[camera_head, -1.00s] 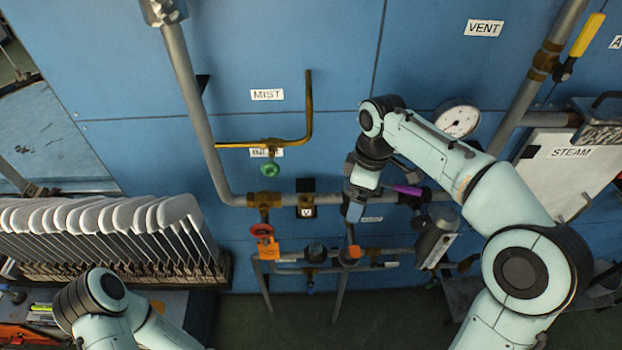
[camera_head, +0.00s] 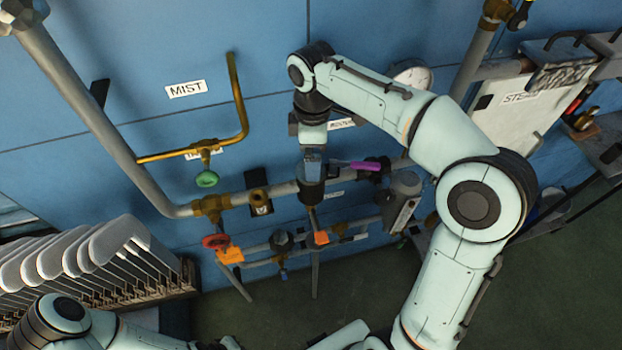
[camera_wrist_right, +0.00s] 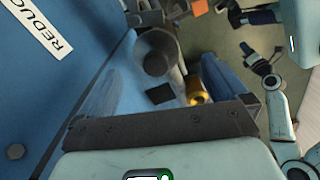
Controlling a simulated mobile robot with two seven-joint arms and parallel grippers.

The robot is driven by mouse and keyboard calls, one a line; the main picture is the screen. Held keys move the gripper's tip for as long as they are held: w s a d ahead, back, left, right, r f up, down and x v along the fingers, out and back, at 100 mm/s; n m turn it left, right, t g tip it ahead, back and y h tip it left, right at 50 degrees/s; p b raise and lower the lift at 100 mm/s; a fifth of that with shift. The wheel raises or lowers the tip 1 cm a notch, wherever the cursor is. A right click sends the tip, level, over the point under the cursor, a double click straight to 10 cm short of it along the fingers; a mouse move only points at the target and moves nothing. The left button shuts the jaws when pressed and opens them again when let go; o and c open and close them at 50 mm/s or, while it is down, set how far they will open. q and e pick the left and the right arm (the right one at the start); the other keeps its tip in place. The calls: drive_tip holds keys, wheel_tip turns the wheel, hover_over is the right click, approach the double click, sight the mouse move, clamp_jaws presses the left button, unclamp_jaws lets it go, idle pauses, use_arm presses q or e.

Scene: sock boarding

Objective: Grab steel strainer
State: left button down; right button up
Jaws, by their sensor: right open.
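A grey steel cylinder with a pale label, which looks like the strainer (camera_head: 403,195), hangs on the pipework right of the purple-handled valve in the head view. My right gripper (camera_head: 311,172) points down at the main pipe, left of the purple handle. In the right wrist view the open fingers (camera_wrist_right: 160,85) stand wide apart, with a dark grey round-ended cylinder (camera_wrist_right: 157,55) beyond them. I cannot tell whether it is the same part. My left arm shows at the bottom left of the head view. A dark arm end, perhaps my left gripper (camera_wrist_right: 263,62), shows small in the right wrist view.
The purple handle (camera_head: 352,165) sticks out close to my right gripper. A red handwheel (camera_head: 215,241), a green knob (camera_head: 207,179) and orange tags are on the left pipes. Sock boards (camera_head: 75,260) stand at the lower left. The floor below the pipes is clear.

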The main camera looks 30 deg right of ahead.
drive_tip(key=f, duration=0.4)
drive_tip(key=shift+w+f, duration=0.15)
drive_tip(key=shift+w, duration=0.25)
drive_tip(key=shift+f, duration=0.5)
drive_tip(key=c, duration=1.7)
drive_tip(key=shift+r, duration=0.15)
